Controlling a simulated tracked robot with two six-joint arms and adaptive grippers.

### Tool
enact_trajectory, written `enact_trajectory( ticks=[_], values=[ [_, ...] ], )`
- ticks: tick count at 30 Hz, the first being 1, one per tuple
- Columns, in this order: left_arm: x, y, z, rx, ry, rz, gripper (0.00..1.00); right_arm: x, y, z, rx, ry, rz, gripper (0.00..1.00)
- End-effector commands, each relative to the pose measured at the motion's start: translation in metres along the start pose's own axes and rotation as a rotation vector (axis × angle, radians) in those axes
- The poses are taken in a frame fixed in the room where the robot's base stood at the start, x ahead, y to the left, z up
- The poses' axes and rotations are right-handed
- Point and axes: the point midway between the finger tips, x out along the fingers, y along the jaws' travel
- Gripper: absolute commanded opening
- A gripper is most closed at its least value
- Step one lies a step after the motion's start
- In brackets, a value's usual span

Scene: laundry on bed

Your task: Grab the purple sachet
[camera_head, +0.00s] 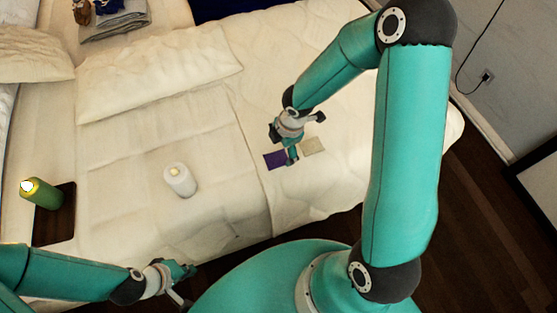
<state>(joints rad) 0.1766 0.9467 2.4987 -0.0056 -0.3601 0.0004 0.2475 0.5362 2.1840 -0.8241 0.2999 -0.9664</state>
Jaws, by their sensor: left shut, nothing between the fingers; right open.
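The purple sachet (274,160) lies flat on the bed, a small dark square near the middle of the view. My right gripper (291,156) is directly at its right edge, pointing down with its fingers apart. One finger overlaps the sachet's right side in the picture; I cannot tell whether it touches. A beige sachet (314,145) lies just to the right of the gripper. My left gripper (182,284) is shut and empty at the lower left, near the front edge of the bed, away from the sachets.
A white candle (180,180) stands on the bed left of the sachets. A green lit candle (42,194) stands on a dark tray (66,222) at the left. A pillow (160,72) and folded grey cloth (115,22) lie further back. The bed around the sachets is clear.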

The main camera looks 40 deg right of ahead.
Motion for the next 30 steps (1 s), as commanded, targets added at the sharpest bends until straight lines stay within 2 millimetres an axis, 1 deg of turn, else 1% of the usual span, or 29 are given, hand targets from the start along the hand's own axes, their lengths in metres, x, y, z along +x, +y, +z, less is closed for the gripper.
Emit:
enact_trajectory(
  ticks=[1, 3, 8, 10, 18, 22, 28, 29, 30],
  values=[
    [0.007, -0.002, 0.0, 0.0, 0.0, 0.0, 0.0, 0.012, -0.001, 0.001, 0.0, 0.0, -0.001, 0.93],
    [0.009, -0.003, 0.0, 0.0, 0.0, 0.0, 0.0, 0.019, 0.0, 0.0, 0.001, 0.0, 0.0, 0.93],
    [0.01, -0.004, 0.0, 0.0, 0.0, 0.0, 0.0, 0.025, 0.001, 0.0, 0.001, 0.0, 0.001, 0.93],
    [0.012, -0.004, 0.0, 0.0, 0.0, 0.0, 0.0, 0.031, 0.0, 0.0, 0.001, 0.0, 0.0, 0.93],
    [0.027, -0.01, 0.0, 0.0, 0.0, 0.0, 0.0, 0.069, 0.001, 0.0, 0.001, 0.001, 0.0, 0.93],
    [0.029, -0.01, 0.0, 0.0, 0.0, 0.0, 0.0, 0.076, 0.002, 0.0, 0.002, 0.001, 0.001, 0.93],
    [0.028, -0.01, 0.0, 0.0, 0.0, 0.0, 0.0, 0.075, 0.002, 0.0, 0.002, 0.0, 0.001, 0.93],
    [0.028, -0.01, 0.0, 0.0, 0.0, 0.0, 0.0, 0.075, 0.002, 0.0, 0.002, 0.0, 0.001, 0.91],
    [0.028, -0.01, 0.0, 0.0, 0.0, 0.0, 0.0, 0.075, 0.002, 0.0, 0.002, 0.0, 0.001, 0.84]
  ],
)
